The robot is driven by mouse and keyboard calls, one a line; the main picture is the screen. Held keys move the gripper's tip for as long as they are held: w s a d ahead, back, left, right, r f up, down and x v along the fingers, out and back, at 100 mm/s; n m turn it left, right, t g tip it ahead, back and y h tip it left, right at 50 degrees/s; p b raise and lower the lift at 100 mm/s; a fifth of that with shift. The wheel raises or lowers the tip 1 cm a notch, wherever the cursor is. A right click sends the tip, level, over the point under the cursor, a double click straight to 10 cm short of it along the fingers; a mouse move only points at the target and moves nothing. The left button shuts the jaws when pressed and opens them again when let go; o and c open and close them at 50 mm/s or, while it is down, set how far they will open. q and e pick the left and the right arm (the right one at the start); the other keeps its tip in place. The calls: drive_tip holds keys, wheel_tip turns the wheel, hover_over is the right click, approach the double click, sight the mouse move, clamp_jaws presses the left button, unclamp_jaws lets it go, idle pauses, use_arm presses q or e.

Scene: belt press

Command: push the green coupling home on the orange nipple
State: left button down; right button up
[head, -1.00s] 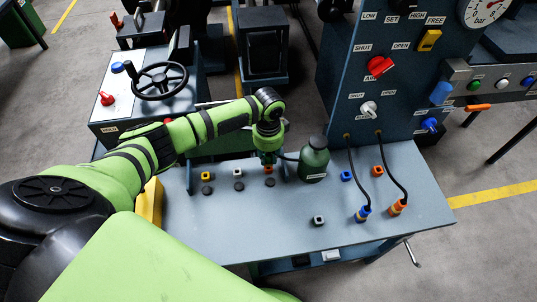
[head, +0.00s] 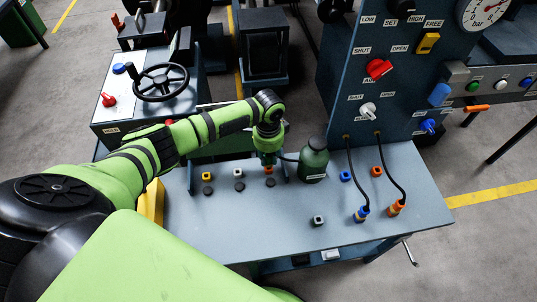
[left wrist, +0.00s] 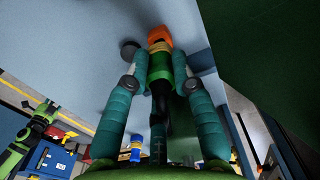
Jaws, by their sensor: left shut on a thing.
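My left gripper (head: 268,157) is low over the back of the bench, beside the dark green bottle. In the left wrist view its two teal fingers (left wrist: 159,68) are shut on the green coupling (left wrist: 160,72), with a dark hose trailing from it. The orange nipple (left wrist: 159,34) is straight ahead of the coupling, in line with it, with a yellowish band between the orange and the green. I cannot tell how deep the coupling sits. In the head view the orange nipple (head: 269,169) shows just below the gripper, which hides the coupling. My right gripper is not in view.
A dark green bottle (head: 314,160) stands close right of the gripper. Yellow (head: 207,176) and white (head: 239,173) nipples are to its left. Blue (head: 361,214) and orange (head: 397,207) hose plugs stand at the right.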

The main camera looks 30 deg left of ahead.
use_arm(q)
drive_tip(key=shift+f+b, duration=0.7)
drive_tip(key=shift+f, duration=0.3)
idle(0.5)
drive_tip(key=c, duration=1)
unclamp_jaws()
drive_tip(key=shift+o, duration=0.2)
drive_tip(key=shift+r+p, duration=3.6)
drive_tip(key=shift+p, duration=0.2)
drive_tip(key=shift+f, duration=0.15)
